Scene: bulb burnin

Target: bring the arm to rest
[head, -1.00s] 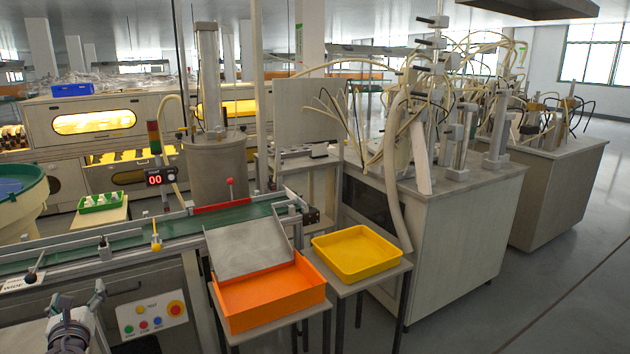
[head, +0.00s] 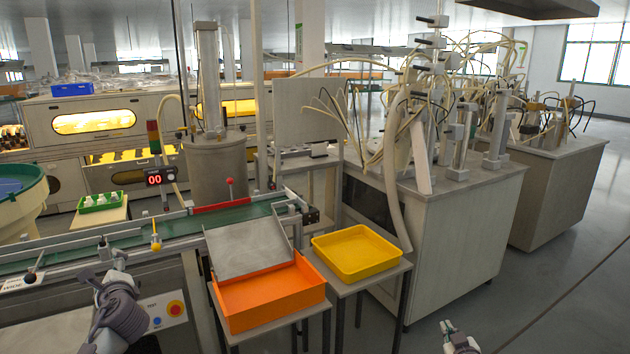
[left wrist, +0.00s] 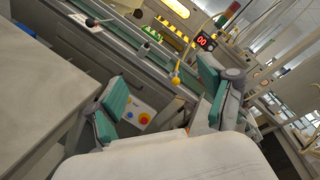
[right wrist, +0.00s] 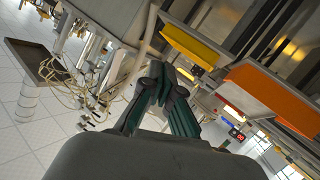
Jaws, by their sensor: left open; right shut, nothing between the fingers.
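My left gripper (head: 104,272) is in front of the conveyor's control panel (head: 166,310) at the lower left of the head view. In the left wrist view, its teal-padded fingers (left wrist: 162,80) stand wide apart with nothing between them. My right gripper (head: 454,332) shows at the bottom edge of the head view, over bare floor right of the yellow tray (head: 357,254). In the right wrist view, its fingers (right wrist: 162,78) come together at the tips and hold nothing.
An orange bin (head: 268,293) stands on a stand beside the conveyor (head: 150,232), left of the yellow tray. A grey chute (head: 246,248) slopes down to the bin. A test bench (head: 465,225) with hoses stands behind on the right. Floor at the lower right is clear.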

